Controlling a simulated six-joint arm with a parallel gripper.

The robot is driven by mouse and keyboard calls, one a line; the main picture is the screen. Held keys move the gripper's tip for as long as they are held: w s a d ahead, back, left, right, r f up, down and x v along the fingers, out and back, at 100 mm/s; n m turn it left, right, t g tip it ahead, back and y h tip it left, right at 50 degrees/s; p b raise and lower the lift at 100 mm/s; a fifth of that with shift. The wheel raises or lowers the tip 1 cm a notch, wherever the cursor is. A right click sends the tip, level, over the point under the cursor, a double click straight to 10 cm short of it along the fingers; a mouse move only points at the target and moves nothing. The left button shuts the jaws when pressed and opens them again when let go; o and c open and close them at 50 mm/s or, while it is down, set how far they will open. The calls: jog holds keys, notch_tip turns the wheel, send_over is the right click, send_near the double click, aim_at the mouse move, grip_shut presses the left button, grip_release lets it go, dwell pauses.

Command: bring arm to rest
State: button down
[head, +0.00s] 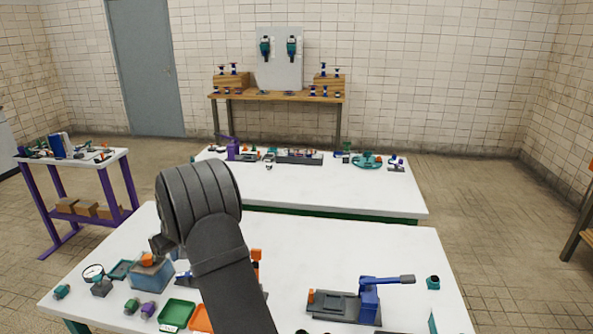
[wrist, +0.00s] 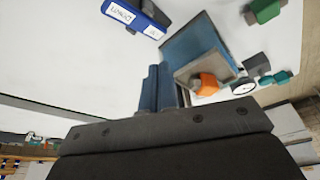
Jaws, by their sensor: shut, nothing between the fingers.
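My arm reaches up from the bottom of the head view and bends over the front white table (head: 390,250). My gripper (wrist: 158,70) shows its blue-grey fingers close together in the wrist view, shut and empty. In the head view its end is mostly hidden behind my own arm. A blue box with a grey top (head: 150,273) and an orange knob (head: 147,257) stands by the gripper on the left of the table. The same box (wrist: 192,45) is right of the fingers in the wrist view; I cannot tell how far apart they are.
A round gauge (head: 93,271), green tray (head: 176,314) and orange tray (head: 201,318) lie at the table's left. A blue-levered fixture (head: 369,300) stands at right. A labelled blue block (wrist: 138,15) is in the wrist view. A second white table (head: 310,185) stands behind.

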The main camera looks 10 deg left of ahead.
aim_at(179, 273)
notch_tip(179, 273, down, 6)
jog(key=shift+r, duration=0.1)
dwell(0.4)
notch_tip(179, 273, up, 8)
notch_tip(179, 273, down, 8)
jog(key=shift+r, duration=0.25)
jog(key=s+d+r+n, duration=0.1)
jog(key=s+r+n, duration=0.1)
jog(key=r, duration=0.4)
jog(key=s+d+r+n+t+h, duration=0.1)
jog(key=s+d+r, duration=0.1)
jog(key=r, duration=0.5)
jog(key=s+d+r+n, duration=0.1)
jog(key=s+r+n, duration=0.1)
jog(key=r, duration=0.5)
jog(key=shift+s+d+r+n+t+h, duration=0.2)
jog(key=shift+s+d+n+t+h, duration=0.15)
jog(key=shift+s, duration=0.5)
